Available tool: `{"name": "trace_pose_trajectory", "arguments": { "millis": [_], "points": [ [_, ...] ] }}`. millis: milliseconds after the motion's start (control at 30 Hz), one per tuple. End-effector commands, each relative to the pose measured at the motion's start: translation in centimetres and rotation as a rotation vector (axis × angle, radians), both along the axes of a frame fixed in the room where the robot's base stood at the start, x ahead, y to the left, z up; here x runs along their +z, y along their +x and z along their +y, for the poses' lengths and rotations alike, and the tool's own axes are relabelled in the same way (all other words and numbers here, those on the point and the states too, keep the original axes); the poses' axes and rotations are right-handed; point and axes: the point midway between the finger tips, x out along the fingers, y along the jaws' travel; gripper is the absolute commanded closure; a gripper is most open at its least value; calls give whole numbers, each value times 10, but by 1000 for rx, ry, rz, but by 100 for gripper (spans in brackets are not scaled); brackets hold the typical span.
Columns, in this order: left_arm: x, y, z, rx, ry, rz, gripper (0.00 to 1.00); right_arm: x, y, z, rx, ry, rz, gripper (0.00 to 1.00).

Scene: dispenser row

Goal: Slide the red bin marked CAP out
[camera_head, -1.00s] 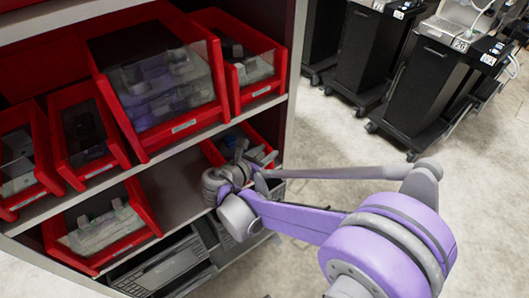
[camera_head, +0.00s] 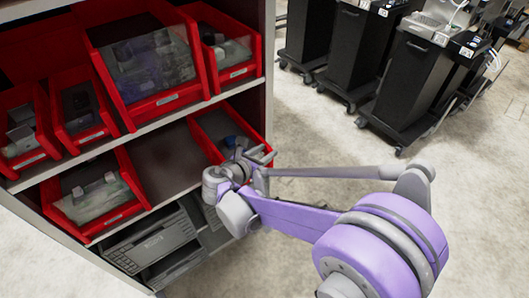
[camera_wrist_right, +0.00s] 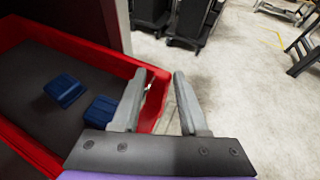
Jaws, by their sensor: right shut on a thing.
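A red bin (camera_head: 204,140) stands at the right end of the lower shelf in the head view, its front jutting past the shelf edge. In the right wrist view the bin (camera_wrist_right: 110,59) is open-topped with a dark floor, and two blue pieces (camera_wrist_right: 64,90) lie in it. Its marking cannot be read. My right gripper (camera_head: 262,156) is at the bin's front. In the wrist view its fingers (camera_wrist_right: 160,80) stand on either side of the red front wall, shut on it. My left gripper is not in view.
Several other red bins fill the upper shelf (camera_head: 160,120), and another red bin (camera_head: 102,192) stands left on the lower shelf. A grey case (camera_head: 150,245) sits below. The floor (camera_head: 310,140) right of the rack is open, with black carts (camera_head: 415,85) farther back.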

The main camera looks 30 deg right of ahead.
Motion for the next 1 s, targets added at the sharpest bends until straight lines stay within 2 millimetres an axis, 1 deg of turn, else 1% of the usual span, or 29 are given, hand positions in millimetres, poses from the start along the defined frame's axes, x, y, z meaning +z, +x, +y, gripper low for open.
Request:
{"name": "trace_pose_trajectory", "arguments": {
  "millis": [367, 400, 467, 500, 567, 867, 1000],
  "points": [
    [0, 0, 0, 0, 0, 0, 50, 0, 1, -1, 0, -1, -1, 100],
    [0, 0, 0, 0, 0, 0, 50, 0, 1, -1, 0, -1, -1, 50],
    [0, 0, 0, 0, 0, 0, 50, 0, 1, -1, 0, -1, -1, 39],
    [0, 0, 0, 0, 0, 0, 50, 0, 1, -1, 0, -1, -1, 32],
    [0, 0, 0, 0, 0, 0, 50, 1, 1, -1, 0, -1, -2, 22],
    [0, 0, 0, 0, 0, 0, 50, 1, 1, 0, 1, -1, -2, 22],
    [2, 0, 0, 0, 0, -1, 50, 6, -4, 11, 3, -2, -1, 22]
  ]
}}
